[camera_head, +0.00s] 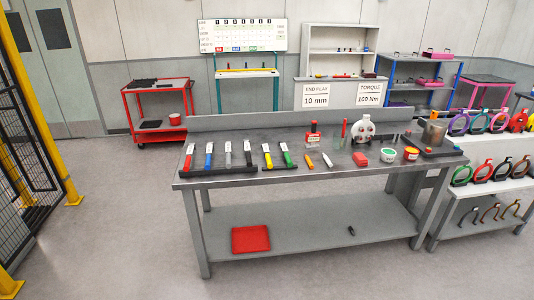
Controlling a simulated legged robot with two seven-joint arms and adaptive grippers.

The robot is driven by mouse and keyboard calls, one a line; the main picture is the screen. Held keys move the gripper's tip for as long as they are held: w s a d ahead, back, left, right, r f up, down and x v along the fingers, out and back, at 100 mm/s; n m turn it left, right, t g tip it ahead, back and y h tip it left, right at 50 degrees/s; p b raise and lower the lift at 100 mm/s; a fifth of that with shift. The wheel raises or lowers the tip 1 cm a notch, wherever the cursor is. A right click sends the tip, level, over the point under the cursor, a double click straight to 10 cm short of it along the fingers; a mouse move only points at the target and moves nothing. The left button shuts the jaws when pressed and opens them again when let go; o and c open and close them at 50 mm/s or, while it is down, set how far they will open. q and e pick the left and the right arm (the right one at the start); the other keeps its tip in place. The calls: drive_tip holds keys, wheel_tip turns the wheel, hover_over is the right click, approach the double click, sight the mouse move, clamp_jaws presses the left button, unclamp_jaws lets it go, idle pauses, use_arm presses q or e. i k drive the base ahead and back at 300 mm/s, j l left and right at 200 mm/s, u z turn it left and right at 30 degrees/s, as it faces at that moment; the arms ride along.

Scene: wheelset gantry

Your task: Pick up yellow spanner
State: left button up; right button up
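A yellow-handled tool (267,155), which looks like the yellow spanner, stands in a dark rack (222,172) near the left front edge of the grey metal workbench (330,179). It is between a black tool (248,153) and a green one (287,157). Red (189,155), blue (209,154) and grey (228,154) tools stand further left in the same row. Their lower ends are hidden in the rack. Neither of my grippers is in view.
A small yellow-orange item (309,160) lies on the bench right of the rack. A red tray (250,239) lies on the lower shelf. Floor before the bench is clear; a yellow-framed fence (30,130) stands left.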

sight(265, 146)
drive_tip(key=i+j, duration=0.15)
drive_tip(key=i, duration=0.6)
drive_tip(key=i+j, duration=0.2)
drive_tip(key=i, duration=0.5)
drive_tip(key=u, duration=0.05)
